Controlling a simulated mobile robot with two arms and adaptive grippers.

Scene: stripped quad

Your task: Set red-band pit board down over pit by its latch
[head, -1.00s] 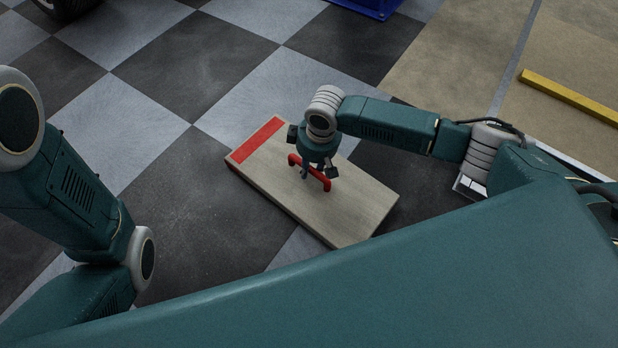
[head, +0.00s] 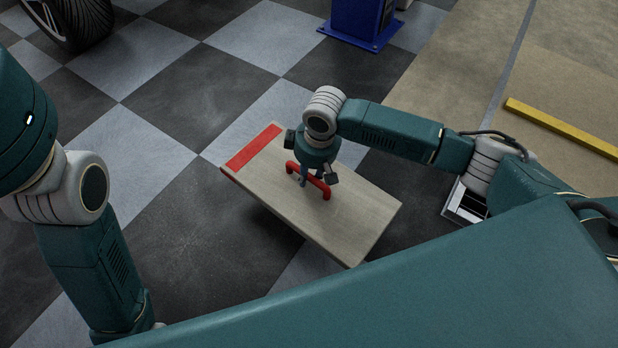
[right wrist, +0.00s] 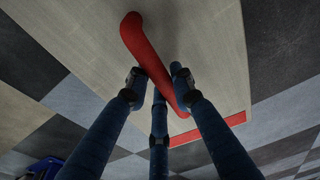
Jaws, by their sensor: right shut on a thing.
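The pit board (head: 345,205) is a pale wooden panel with a red band (head: 254,147) across its far-left end and a red bar handle (head: 312,181) on top. My right gripper (head: 304,176) is shut on this handle from above. In the right wrist view, the blue fingers (right wrist: 158,90) close around the red handle (right wrist: 150,55), with the board behind. The board seems held clear of the checkered floor. A white-framed dark opening (head: 466,203) shows partly under my right forearm; I cannot tell if it is the pit. My left gripper is out of view.
A blue post base (head: 360,38) stands at the top, and a black tyre (head: 72,22) at top left. A yellow bar (head: 562,128) lies on the tan floor at right. Checkered floor left of the board is clear.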

